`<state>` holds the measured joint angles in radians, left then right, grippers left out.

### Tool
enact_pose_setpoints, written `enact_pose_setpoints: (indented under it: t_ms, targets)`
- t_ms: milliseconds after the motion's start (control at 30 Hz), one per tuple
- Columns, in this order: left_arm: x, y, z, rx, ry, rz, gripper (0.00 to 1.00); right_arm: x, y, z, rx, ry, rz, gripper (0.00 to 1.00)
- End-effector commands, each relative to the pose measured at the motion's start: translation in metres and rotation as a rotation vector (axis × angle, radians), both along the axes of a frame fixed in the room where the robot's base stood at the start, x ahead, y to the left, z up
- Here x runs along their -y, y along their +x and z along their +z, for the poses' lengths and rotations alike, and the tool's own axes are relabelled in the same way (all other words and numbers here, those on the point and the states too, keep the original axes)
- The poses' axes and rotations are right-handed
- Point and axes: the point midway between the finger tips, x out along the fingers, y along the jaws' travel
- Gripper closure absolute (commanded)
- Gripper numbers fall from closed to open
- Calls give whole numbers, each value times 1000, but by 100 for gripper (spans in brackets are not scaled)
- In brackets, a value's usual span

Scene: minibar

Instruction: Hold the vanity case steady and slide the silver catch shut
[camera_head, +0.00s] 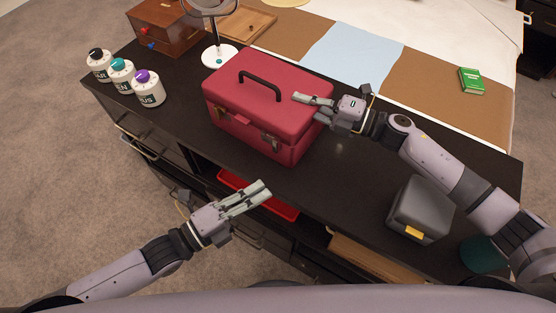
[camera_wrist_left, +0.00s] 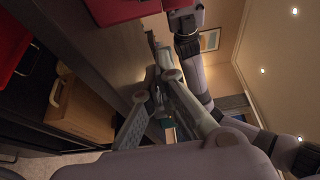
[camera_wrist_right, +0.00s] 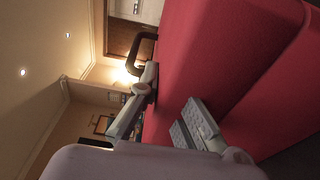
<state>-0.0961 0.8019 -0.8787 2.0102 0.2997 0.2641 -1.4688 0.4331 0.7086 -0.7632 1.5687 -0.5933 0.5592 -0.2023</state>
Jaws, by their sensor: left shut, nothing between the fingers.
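The red vanity case (camera_head: 245,138) stands upright on the dark counter with its lid down and black handle (camera_head: 260,84) raised. Two small metal catches are on its front, a left catch (camera_head: 221,113) and a right catch (camera_head: 270,142). They are too small to tell which is silver or whether they are shut. My right gripper (camera_head: 316,108) is open at the lid's right end; its fingers show apart against the red case (camera_wrist_right: 235,60) in the right wrist view. I cannot tell if they touch it. My left gripper (camera_head: 262,195) is shut and empty, below and in front of the case.
Several labelled bottles (camera_head: 148,88) stand left of the case. A round mirror stand (camera_head: 219,55) and a wooden box (camera_head: 163,27) are behind it. A dark grey box (camera_head: 420,208) stands to the right. A red tray (camera_head: 284,209) is under the countertop. The counter right of the case is mostly clear.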

Motion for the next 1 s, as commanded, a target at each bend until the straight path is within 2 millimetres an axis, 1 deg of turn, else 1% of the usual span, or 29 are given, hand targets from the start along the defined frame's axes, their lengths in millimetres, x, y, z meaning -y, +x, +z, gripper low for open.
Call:
enact_pose_setpoints:
  t_ms: [133,233,500,667,700,800,1000]
  targets:
    - [6,5,0,1,-2,1,100,0,-1,-2,-2,-2,1,100]
    - [18,12,1,2,-3,0,100,0,-1,-2,-2,-2,1,100]
    - [64,42,2,1,-4,-1,100,0,-1,-2,-2,-2,1,100]
    - [87,57,1,0,-4,-1,100,0,-1,-2,-2,-2,1,100]
    - [77,62,0,3,5,0,100,0,-1,-2,-2,-2,1,100]
    - [65,70,0,2,5,0,100,0,-1,-2,-2,-2,1,100]
    - [53,78,-1,-1,2,-1,100,0,0,-2,-2,-2,0,100]
